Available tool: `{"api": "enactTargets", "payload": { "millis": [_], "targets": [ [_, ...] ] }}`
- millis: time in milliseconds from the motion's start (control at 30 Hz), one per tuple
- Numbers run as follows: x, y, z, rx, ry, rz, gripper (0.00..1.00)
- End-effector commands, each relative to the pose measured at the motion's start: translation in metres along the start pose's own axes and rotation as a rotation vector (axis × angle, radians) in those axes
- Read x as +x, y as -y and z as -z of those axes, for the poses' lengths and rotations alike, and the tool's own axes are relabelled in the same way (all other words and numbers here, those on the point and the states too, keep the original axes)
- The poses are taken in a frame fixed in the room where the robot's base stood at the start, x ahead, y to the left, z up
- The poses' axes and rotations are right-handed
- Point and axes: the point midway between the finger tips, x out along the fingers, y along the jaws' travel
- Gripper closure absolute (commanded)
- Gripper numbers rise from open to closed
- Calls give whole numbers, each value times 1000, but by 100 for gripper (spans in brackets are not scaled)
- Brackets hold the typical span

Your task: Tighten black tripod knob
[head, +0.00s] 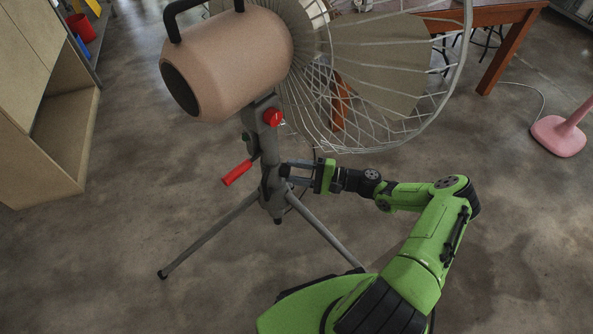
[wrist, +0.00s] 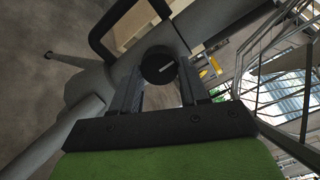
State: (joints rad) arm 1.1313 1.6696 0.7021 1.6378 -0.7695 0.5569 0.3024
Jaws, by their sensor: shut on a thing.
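The tripod (head: 268,180) is grey and stands upright on splayed legs, carrying a large fan. In the head view my gripper (head: 287,172) reaches the tripod column from the right and is shut on the knob, which the fingers mostly hide there. A red knob (head: 273,117) and a red handle (head: 237,173) sit higher and to the left on the tripod.
The fan's tan motor housing (head: 238,62) and wire cage (head: 400,80) hang above my gripper and arm. A wooden cabinet (head: 45,150) stands at left, a wooden table (head: 490,15) at back right. A pink stand base (head: 558,137) is at far right. Open floor surrounds the tripod.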

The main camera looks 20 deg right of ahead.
Motion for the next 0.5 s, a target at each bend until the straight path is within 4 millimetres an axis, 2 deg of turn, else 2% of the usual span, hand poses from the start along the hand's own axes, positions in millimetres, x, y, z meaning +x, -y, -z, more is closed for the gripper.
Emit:
{"api": "enactTargets", "payload": {
  "millis": [400,433,500],
  "targets": [
    [-1,-1,1,11,-3,-2,86],
    [-1,-1,1,11,-3,-2,53],
    [-1,-1,1,10,-3,-2,42]
  ]
}}
